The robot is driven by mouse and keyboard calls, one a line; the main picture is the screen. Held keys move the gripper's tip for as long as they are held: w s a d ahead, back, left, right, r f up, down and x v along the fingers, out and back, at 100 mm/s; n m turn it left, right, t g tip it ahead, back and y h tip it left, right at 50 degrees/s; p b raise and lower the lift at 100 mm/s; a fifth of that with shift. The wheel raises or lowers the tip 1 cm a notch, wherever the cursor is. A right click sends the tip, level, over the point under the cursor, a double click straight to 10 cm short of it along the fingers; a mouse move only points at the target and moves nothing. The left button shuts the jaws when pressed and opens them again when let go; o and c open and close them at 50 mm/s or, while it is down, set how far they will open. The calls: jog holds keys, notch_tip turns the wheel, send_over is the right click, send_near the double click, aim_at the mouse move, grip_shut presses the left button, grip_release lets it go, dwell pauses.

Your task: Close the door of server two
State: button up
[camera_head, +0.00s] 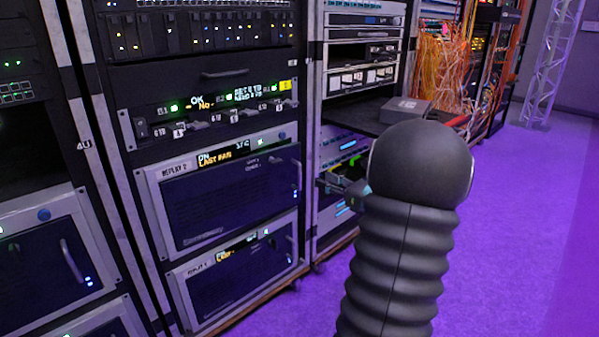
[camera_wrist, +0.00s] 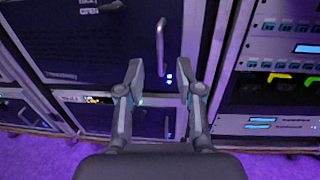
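The server labelled what reads as REPLAY 2 (camera_head: 174,168) sits in the middle rack in the head view. Its dark front door (camera_head: 225,200) has a handle at its right edge and looks flush or nearly so; I cannot tell if it is fully shut. In the wrist view, a dark door (camera_wrist: 85,45) with a vertical pale handle (camera_wrist: 160,47) is ahead, probably the same one. My gripper (camera_wrist: 162,82) is open, its fingers apart on either side below the handle, with nothing between them. In the head view my gripper (camera_head: 343,186) is partly hidden by my arm.
A similar server (camera_head: 230,280) sits below. Another rack (camera_head: 50,240) stands at left. To the right, a rack holds a dark shelf (camera_head: 365,115) with a grey box (camera_head: 406,110), and orange cables (camera_head: 445,65) hang beyond. Purple floor (camera_head: 520,220) is clear at right.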

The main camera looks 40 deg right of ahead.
aim_at(300, 170)
jog(key=w, duration=0.3)
jog(key=w+a, duration=0.1)
jog(key=w, duration=0.6)
jog(key=shift+a, duration=0.4)
jog(key=shift+c, duration=0.2)
grip_shut()
